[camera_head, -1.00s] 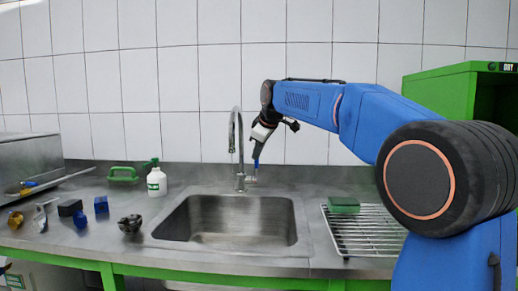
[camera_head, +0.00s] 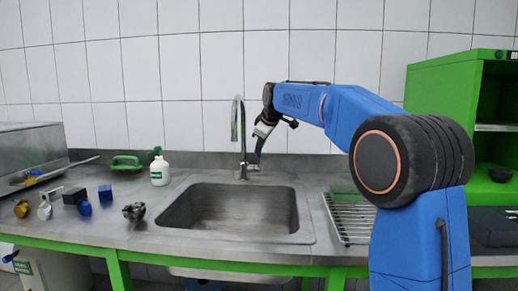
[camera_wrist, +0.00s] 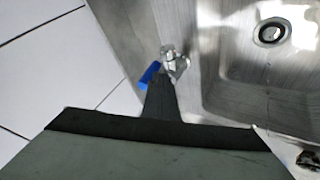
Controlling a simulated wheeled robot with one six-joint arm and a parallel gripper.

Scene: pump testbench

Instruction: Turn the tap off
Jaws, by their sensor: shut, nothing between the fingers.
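The tap (camera_head: 242,145) is a tall chrome gooseneck standing behind the sink. In the wrist view its metal body (camera_wrist: 174,62) shows from above, with a blue lever (camera_wrist: 150,73) pointing to the lower left. My gripper (camera_head: 259,151) is shut and empty, pointing down just right of the tap's base. In the wrist view its dark fingertips (camera_wrist: 160,86) are right at the lever and overlap it. I cannot tell whether they touch it. I cannot make out clearly whether water runs.
The steel sink (camera_head: 188,213) lies in front of the tap; its drain (camera_wrist: 271,32) shows in the wrist view. A white bottle (camera_head: 159,173) stands to the left, with several small parts farther left. A wire rack (camera_head: 349,225) and green cabinet (camera_head: 447,95) are right. The tiled wall is close behind.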

